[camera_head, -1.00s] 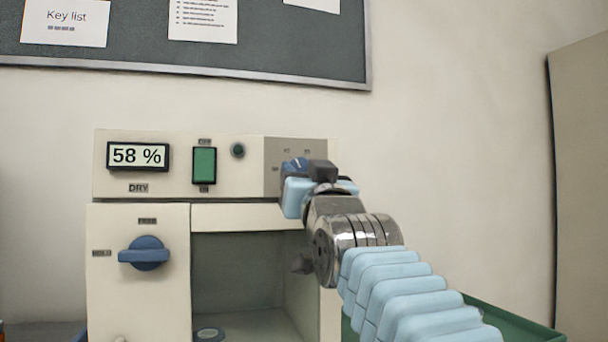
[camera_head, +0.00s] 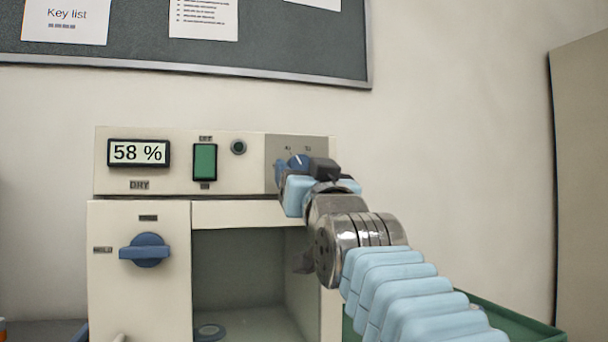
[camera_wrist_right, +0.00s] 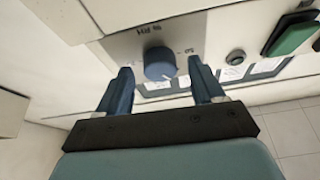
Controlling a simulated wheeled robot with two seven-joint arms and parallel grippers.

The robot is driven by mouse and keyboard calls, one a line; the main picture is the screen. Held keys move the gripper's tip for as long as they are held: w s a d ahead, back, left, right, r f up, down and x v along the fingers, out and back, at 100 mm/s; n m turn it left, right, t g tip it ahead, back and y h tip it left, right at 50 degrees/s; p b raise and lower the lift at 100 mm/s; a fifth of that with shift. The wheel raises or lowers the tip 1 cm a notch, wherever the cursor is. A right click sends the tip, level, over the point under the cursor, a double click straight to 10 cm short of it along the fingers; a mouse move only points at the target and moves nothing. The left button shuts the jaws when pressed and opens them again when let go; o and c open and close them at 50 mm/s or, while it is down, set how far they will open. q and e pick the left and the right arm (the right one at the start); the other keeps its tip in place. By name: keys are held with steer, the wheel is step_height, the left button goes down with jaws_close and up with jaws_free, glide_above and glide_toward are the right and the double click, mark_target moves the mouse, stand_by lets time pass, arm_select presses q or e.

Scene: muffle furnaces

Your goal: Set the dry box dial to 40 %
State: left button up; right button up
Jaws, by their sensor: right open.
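The dry box (camera_head: 255,213) is a cream cabinet with a display (camera_head: 139,153) reading 58 %. Its blue dial (camera_head: 298,161) sits on a grey plate at the right of the top panel, partly hidden by my right gripper (camera_head: 287,172) in the head view. In the right wrist view, the dial (camera_wrist_right: 159,63) has a pale pointer mark and lies between and just beyond the two blue fingertips of my right gripper (camera_wrist_right: 160,73). The fingers are open, with a gap on both sides of the dial. My left gripper is not in view.
A green rocker switch (camera_head: 204,162) and a small round dark button (camera_head: 238,147) are on the same panel. A blue door knob (camera_head: 146,250) is on the lower left door. The chamber beneath is open. A green tray (camera_head: 512,322) lies at lower right.

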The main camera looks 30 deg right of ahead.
steer(key=b+v, duration=0.3)
steer(key=v, duration=1)
steer(key=shift+b, duration=0.4)
steer(key=shift+f, duration=0.15)
